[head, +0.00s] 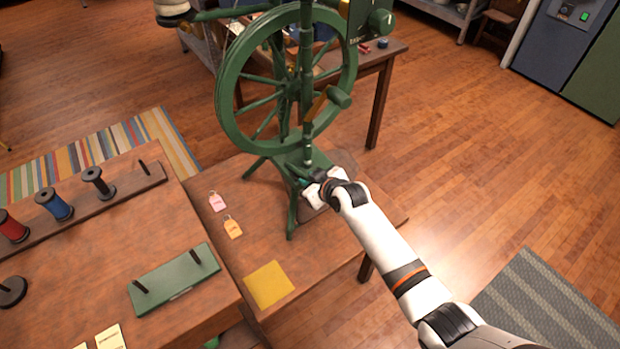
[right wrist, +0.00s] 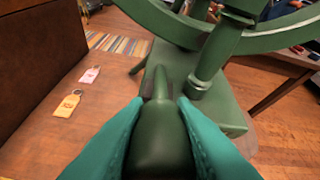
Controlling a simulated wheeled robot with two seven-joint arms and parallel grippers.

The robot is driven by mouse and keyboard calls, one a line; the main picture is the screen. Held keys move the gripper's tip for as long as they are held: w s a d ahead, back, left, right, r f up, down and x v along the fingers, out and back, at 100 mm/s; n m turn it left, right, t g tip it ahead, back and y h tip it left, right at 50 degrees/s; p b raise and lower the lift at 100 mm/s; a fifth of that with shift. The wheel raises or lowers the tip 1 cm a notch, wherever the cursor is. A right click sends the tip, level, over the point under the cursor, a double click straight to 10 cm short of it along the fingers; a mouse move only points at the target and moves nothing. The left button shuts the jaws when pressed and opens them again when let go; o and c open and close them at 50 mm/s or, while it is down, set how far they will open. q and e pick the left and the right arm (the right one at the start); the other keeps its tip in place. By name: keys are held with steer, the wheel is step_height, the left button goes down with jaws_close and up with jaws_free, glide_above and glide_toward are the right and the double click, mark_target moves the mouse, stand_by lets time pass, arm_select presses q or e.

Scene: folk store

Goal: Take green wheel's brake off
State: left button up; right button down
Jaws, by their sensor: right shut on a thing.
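The green spinning wheel (head: 228,105) stands upright on a low wooden table, its legs spread on the top. My right gripper (head: 316,188) reaches in from the lower right to the wheel's base, near the foot of its post. In the right wrist view, the teal fingers of my right gripper (right wrist: 160,112) are shut on a dark green rounded handle (right wrist: 160,140), which looks like the brake lever. Its narrow end points toward the green base (right wrist: 222,110). The gripper hides most of the handle in the head view. My left gripper is out of view.
A pink tag (head: 217,203) and an orange tag (head: 233,228) lie left of the wheel, with a yellow square (head: 269,285) nearer. The left table holds red, blue and dark spools (head: 98,182) and a green pegged board (head: 165,285).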

steer(key=c, duration=1.2)
jaws_free()
steer(key=shift+c, duration=0.2)
steer(key=shift+r, duration=0.1)
steer(key=p+v, duration=0.1)
steer(key=v, duration=1.1)
